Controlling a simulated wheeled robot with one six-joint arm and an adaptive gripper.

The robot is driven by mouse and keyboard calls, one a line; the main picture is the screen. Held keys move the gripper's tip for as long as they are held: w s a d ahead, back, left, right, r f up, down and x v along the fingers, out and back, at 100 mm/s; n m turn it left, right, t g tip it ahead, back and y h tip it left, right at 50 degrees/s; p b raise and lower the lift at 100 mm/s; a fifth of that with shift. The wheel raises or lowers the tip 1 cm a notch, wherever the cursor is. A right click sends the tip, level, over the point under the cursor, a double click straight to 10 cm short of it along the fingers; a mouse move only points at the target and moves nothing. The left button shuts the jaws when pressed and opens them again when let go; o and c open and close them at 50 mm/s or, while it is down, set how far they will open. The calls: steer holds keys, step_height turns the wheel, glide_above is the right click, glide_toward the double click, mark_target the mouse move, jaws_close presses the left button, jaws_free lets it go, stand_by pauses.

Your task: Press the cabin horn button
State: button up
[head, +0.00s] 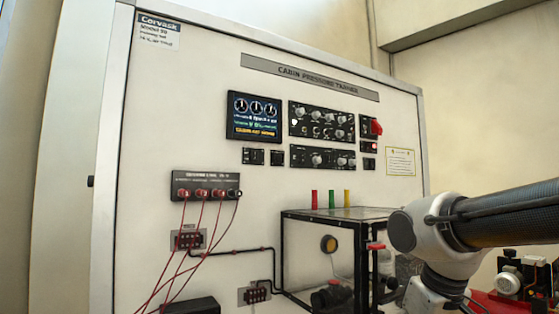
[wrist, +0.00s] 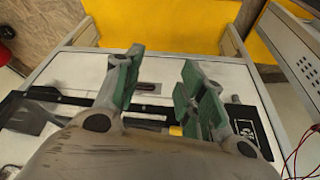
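The upright white trainer panel (head: 150,110) carries small black square controls: two (head: 265,157) below the lit display (head: 254,117), and one (head: 369,163) below the red knob (head: 376,127). Their labels are too small to read, so I cannot tell which is the cabin horn button. My gripper (wrist: 160,62) shows in the wrist view with its two green-padded fingers apart and nothing between them. It points over a white surface (wrist: 85,70), and none of these controls shows there. In the head view my arm is at the lower right, with the gripper out of sight.
A black-framed clear box (head: 320,218) stands out from the panel's lower right, close to my arm. Red leads (head: 178,245) hang from sockets at the lower left. Red and black equipment (head: 510,285) stands at the far lower right. The upper panel front is unobstructed.

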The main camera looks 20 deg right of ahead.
jaws_close()
stand_by(1.3)
